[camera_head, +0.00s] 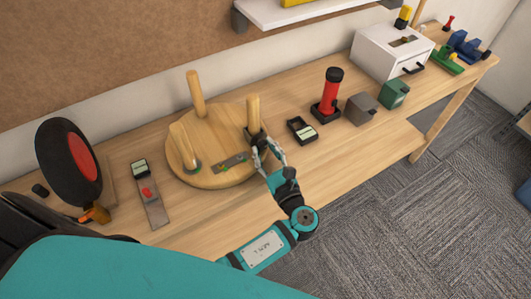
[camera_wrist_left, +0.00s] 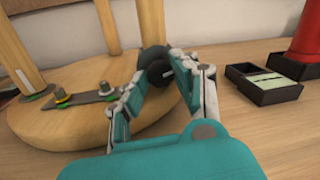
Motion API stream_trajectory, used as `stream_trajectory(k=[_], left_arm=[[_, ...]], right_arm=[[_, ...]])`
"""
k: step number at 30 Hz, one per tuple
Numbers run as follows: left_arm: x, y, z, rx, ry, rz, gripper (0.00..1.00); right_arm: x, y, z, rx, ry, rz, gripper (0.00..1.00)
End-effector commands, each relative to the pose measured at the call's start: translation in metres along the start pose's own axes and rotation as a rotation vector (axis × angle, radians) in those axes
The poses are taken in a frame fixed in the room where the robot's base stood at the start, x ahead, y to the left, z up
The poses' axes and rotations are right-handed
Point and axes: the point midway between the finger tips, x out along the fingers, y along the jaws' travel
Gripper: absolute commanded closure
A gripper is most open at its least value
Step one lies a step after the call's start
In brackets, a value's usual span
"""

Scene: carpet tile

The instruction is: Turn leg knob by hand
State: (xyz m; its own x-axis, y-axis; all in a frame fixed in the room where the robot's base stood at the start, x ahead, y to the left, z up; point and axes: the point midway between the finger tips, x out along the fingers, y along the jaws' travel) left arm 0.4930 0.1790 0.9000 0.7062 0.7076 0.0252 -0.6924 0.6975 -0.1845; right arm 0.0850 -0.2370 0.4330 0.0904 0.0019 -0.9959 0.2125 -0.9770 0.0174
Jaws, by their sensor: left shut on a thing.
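A round wooden stool seat (camera_head: 215,125) lies upside down on the bench, with its legs pointing up. A dark knob (camera_wrist_left: 155,60) sits at the base of the right leg (camera_head: 253,112); this leg also shows in the left wrist view (camera_wrist_left: 152,22). A metal plate (camera_head: 230,162) with bolts lies on the seat beside the knob. My right gripper is not in view.
On the bench (camera_head: 330,180), a small black tray (camera_head: 301,130) and a red-black cylinder (camera_head: 329,95) stand right of the stool. A grey metal strip (camera_head: 151,200) lies to its left, near a black disc with a red centre (camera_head: 68,168). The right front bench is clear.

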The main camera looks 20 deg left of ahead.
Motion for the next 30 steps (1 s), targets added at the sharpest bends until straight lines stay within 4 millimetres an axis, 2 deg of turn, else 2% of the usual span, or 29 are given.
stream_trajectory(k=[1,10,11,16,25,30], left_arm=[[0.0,0.0,-0.002,-0.026,-0.005,0.0,1.0],[0.0,0.0,0.0,-0.044,-0.006,0.0,1.0],[0.0,0.0,0.0,-0.044,-0.006,0.0,0.68],[0.0,0.0,0.0,-0.044,-0.006,0.0,0.48],[-0.003,0.0,0.0,-0.043,-0.005,0.0,0.48],[-0.026,0.0,-0.001,-0.043,-0.002,0.0,0.48]], right_arm=[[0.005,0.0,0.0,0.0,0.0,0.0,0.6],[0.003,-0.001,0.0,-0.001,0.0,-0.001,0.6],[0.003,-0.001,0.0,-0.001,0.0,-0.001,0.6],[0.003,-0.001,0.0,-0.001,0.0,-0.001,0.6],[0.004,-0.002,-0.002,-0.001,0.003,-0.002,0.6],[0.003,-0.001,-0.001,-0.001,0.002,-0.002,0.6]])
